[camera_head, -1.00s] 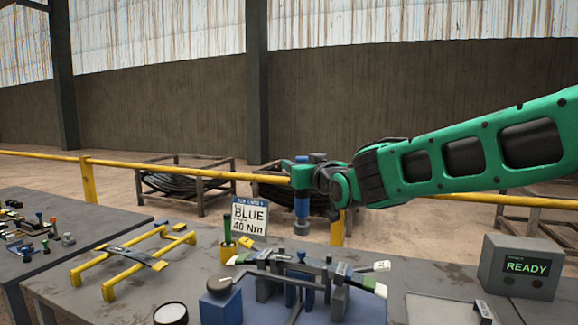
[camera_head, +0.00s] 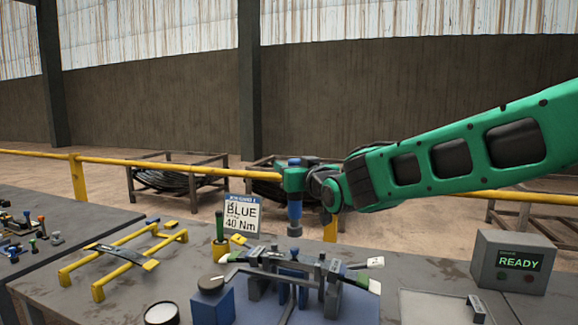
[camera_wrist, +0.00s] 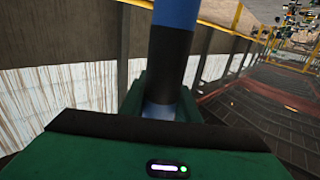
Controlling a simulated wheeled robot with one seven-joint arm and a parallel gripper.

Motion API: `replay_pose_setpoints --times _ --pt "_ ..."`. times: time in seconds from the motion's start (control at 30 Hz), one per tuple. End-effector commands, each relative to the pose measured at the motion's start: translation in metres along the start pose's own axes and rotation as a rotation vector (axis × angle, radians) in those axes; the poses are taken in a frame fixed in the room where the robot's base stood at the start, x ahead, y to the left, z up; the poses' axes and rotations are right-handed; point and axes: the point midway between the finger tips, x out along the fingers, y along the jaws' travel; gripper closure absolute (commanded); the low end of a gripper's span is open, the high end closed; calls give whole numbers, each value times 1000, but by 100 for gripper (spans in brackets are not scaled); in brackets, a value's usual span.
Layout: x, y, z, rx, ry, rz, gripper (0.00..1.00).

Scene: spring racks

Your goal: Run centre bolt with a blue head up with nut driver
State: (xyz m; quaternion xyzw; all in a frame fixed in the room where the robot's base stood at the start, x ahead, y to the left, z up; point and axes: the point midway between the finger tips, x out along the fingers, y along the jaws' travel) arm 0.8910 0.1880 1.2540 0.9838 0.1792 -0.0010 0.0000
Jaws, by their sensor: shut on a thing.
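My gripper (camera_head: 292,176) is shut on a blue nut driver (camera_head: 295,212), which hangs upright with its dark socket end down, in the air above the spring fixture. In the wrist view the nut driver's blue and black shaft (camera_wrist: 170,60) rises from my green gripper. The dark grey fixture (camera_head: 268,262) holds a leaf spring on the near table, with a blue bolt head (camera_head: 295,254) near its middle, below the socket and apart from it. The jaw tips are too small to make out well.
A job card (camera_head: 241,215) reads "BLUE 40 Nm". A yellow cup (camera_head: 220,248) with a green-handled tool stands beside it. A yellow rack (camera_head: 95,268) holds a spring leaf at left. A blue block (camera_head: 212,306) stands in front. A grey box (camera_head: 512,272) reads "READY".

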Motion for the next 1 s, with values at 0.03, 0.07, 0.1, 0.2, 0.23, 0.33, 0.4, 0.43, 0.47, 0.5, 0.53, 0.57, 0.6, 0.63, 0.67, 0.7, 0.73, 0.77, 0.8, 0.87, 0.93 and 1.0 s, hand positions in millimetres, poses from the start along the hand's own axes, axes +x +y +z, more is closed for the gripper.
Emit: replay_pose_setpoints --times 0.03,0.07,0.1,0.2,0.23,0.33,0.4,0.43,0.47,0.5,0.53,0.57,0.6,0.63,0.67,0.7,0.73,0.77,0.8,0.87,0.93,1.0 --pt "0 0 4 0 1 0 100" --pt "0 0 6 0 1 0 100" --pt "0 0 9 0 2 0 100" --pt "0 0 16 0 2 0 100" --pt "0 0 18 0 3 0 100" --pt "0 0 25 0 2 0 100" --pt "0 0 29 0 3 0 100" --pt "0 0 30 0 3 0 100" --pt "0 0 31 0 3 0 100" --pt "0 0 32 0 3 0 100" --pt "0 0 33 0 3 0 100" --pt "0 0 34 0 3 0 100" --pt "0 0 35 0 3 0 100" --pt "0 0 36 0 3 0 100" --pt "0 0 36 0 3 0 100" --pt "0 0 36 0 3 0 100" --pt "0 0 36 0 3 0 100" --pt "0 0 36 1 3 0 100" --pt "0 0 36 1 3 0 100" --pt "0 0 36 0 4 0 100" --pt "0 0 36 1 4 0 100" --pt "0 0 36 0 4 0 100"
